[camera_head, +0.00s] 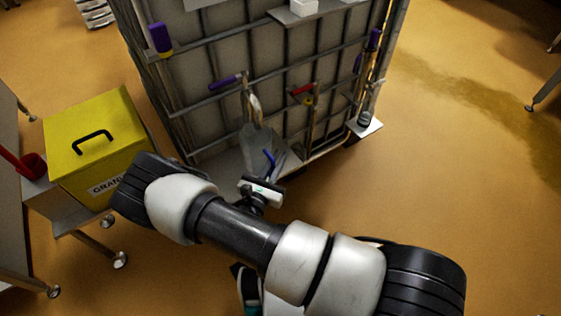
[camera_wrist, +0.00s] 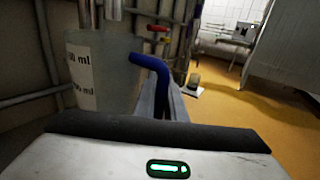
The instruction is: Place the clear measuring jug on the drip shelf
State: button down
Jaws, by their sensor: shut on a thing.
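The clear measuring jug (camera_head: 254,140) is a see-through vessel with a blue handle, in front of the rack in the head view. In the wrist view the jug (camera_wrist: 96,88) stands at the left, roughly upright, with "ml" marks on its side. My gripper (camera_head: 264,184) is shut on the blue handle; its fingertips are mostly hidden. The drip shelf seems to be the low grey ledge (camera_head: 216,163) along the foot of the rack. The jug is over or just in front of it; I cannot tell whether they touch.
A yellow lidded box (camera_head: 95,135) stands on a wheeled stand at the left. A small object (camera_head: 364,118) sits at the rack's right corner. Open floor lies to the right.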

jog(key=shift+w+d+f+b, duration=0.2)
jog(key=shift+w+f+b, duration=0.3)
jog(key=shift+f, duration=0.35)
jog(key=shift+w+d+f+b, duration=0.2)
jog(key=shift+w+f+b, duration=0.2)
jog(key=shift+w+f, duration=0.35)
jog(key=shift+s+f, duration=0.1)
jog(key=shift+s, duration=0.05)
jog(key=shift+f, duration=0.15)
jog(key=c, duration=1.8)
grip_release()
